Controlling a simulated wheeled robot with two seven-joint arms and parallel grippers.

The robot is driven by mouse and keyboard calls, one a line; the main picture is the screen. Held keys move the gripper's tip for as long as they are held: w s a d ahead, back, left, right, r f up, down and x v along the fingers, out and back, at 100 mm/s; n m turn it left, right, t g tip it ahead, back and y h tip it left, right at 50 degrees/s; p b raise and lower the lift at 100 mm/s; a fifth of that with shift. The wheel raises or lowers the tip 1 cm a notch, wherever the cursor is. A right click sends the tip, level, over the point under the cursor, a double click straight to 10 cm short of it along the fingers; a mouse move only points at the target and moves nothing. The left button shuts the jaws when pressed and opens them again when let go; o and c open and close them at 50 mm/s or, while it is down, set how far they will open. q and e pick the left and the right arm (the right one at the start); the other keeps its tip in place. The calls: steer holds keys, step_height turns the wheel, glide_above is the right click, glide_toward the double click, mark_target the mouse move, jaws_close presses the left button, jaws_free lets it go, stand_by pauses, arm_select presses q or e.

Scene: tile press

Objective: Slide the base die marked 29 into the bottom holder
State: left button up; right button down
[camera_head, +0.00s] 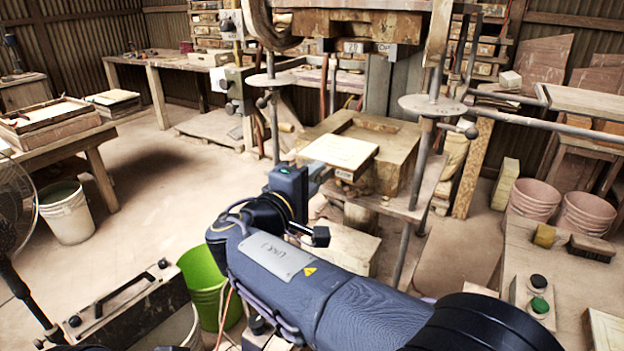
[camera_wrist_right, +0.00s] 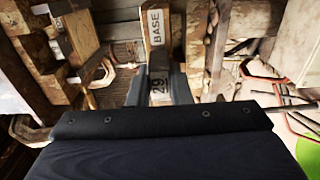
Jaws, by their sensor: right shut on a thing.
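The base die (camera_head: 340,150) is a pale flat slab with a wooden edge. The right wrist view shows the marks BASE and 29 on the die's edge (camera_wrist_right: 155,28). My right gripper (camera_head: 314,178) is shut on the die at its near left side; the fingers also show in the right wrist view (camera_wrist_right: 158,92). The bottom holder (camera_head: 398,137) is a wooden block with a recess, on the press's lower table. The die overlaps the holder's near left part in the head view; whether it touches the holder I cannot tell. My left gripper is not in view.
The upper press block (camera_head: 345,25) hangs above the holder. Press posts (camera_head: 424,160) stand at the holder's right and left. A green bucket (camera_head: 207,285) stands on the floor below my right arm. A push-button box (camera_head: 537,293) is at lower right.

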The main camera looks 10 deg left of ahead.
mark_target(341, 153)
steer(key=shift+r, duration=0.1)
stand_by(0.3)
steer(key=shift+x, duration=1)
steer(key=shift+w, duration=0.1)
steer(key=shift+x, duration=1.35)
steer(key=shift+w+d, duration=0.15)
steer(key=shift+w, duration=0.05)
steer(key=shift+x, duration=1.25)
steer(key=shift+w, duration=0.15)
steer(key=shift+x, duration=1.4)
